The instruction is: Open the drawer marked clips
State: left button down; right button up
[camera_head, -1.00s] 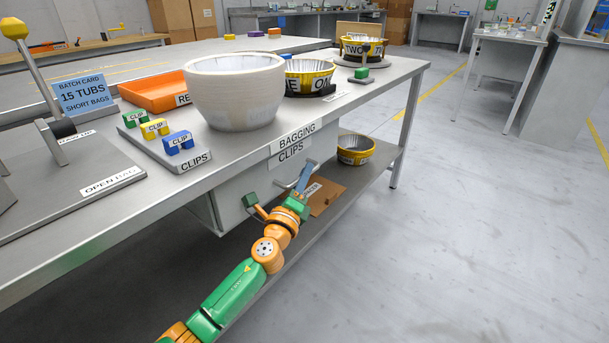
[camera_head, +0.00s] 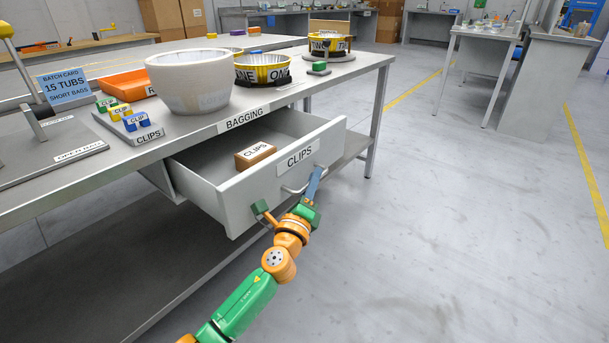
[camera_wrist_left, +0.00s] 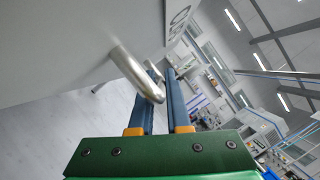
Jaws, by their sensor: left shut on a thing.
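The drawer marked CLIPS (camera_head: 240,198) is a light grey drawer under the bench in the head view. It stands well out from the bench, with its inside showing. A brown box marked CLIPS (camera_head: 255,154) lies inside it. My left gripper (camera_head: 316,178) is at the drawer's front and shut on the metal bar handle (camera_head: 292,188). In the left wrist view, the handle (camera_wrist_left: 136,72) runs between the two blue fingers (camera_wrist_left: 164,92), close to the drawer front. My right gripper is in neither view.
The bench (camera_head: 360,68) holds a large white bowl (camera_head: 188,82), an orange tray (camera_head: 124,84), several coloured clips on a board (camera_head: 146,138) and yellow tubs (camera_head: 262,68). A lower shelf (camera_head: 344,146) runs beneath. The floor (camera_head: 440,220) to the right is clear.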

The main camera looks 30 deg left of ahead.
pick_arm(q)
jog(key=d, duration=0.9)
jog(key=shift+s+d, duration=0.15)
jog(key=shift+s, duration=0.2)
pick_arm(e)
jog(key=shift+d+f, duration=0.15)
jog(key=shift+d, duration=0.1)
pick_arm(q)
jog(key=c, duration=0.9)
grip_release()
jog(key=shift+s, duration=0.1)
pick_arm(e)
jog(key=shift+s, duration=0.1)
pick_arm(q)
jog(key=v, duration=0.7)
jog(key=shift+d, duration=0.1)
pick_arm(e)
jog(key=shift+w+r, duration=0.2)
